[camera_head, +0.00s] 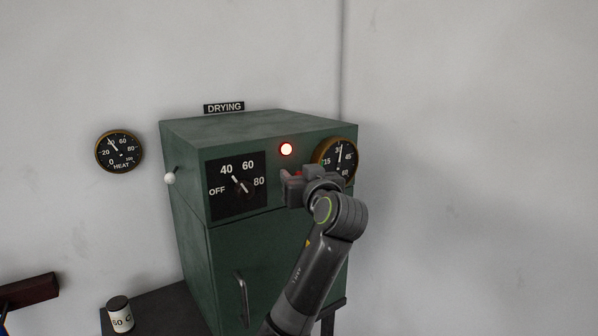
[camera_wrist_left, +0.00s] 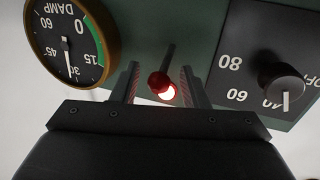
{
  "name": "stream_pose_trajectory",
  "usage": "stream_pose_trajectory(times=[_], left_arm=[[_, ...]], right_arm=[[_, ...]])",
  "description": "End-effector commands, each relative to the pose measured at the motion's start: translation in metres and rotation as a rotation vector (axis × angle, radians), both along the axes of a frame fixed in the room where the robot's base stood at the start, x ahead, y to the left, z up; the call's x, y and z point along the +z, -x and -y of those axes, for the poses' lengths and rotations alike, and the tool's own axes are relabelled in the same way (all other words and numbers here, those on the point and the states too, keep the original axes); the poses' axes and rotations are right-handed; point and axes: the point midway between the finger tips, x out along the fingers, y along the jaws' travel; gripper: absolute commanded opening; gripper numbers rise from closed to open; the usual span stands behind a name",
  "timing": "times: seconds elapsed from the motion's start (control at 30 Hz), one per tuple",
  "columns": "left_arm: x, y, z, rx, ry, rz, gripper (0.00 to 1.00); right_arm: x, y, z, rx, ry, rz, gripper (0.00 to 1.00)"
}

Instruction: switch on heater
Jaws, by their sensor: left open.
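The heater is a green drying cabinet (camera_head: 262,260) against the wall. Its black dial plate, marked OFF, 40, 60 and 80, carries a dark rotary knob (camera_head: 242,186); its white pointer is toward 40. The knob also shows in the left wrist view (camera_wrist_left: 281,82). A red lamp (camera_head: 286,149) on the front glows. A red-balled lever (camera_wrist_left: 159,82) on a thin stem shows between my left fingers in the left wrist view, with the glowing lamp behind it. My left gripper (camera_head: 291,188) is open around the ball; I cannot tell whether it touches. My right gripper is out of view.
A round DAMP gauge (camera_head: 335,159) sits right of the lamp, close to my gripper. A white-knobbed side lever (camera_head: 170,178) is on the cabinet's left. A HEAT gauge (camera_head: 119,151) hangs on the wall. A labelled can (camera_head: 120,315) stands at lower left.

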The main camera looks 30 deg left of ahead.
Motion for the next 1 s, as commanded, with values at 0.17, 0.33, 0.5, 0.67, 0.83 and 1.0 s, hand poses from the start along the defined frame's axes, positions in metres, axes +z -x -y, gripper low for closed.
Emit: stream_pose_trajectory(times=[0.17,0.33,0.5,0.67,0.83,1.0], left_arm=[[0.0,-0.001,-0.001,0.0,0.0,0.0,0.41],[0.0,0.0,-0.001,0.0,0.0,0.0,0.3],[0.0,0.0,0.0,0.0,0.0,0.0,0.08],[0.001,-0.001,0.0,-0.001,0.004,-0.001,0.0],[0.009,-0.001,-0.002,0.0,0.06,-0.022,0.0],[0.01,-0.002,-0.003,-0.002,0.119,-0.047,0.0]], right_arm=[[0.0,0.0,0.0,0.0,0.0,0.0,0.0],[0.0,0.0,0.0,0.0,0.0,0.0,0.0],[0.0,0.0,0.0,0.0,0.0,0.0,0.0],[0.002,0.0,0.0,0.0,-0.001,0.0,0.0],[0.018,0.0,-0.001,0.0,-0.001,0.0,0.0],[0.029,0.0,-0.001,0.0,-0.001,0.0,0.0]])
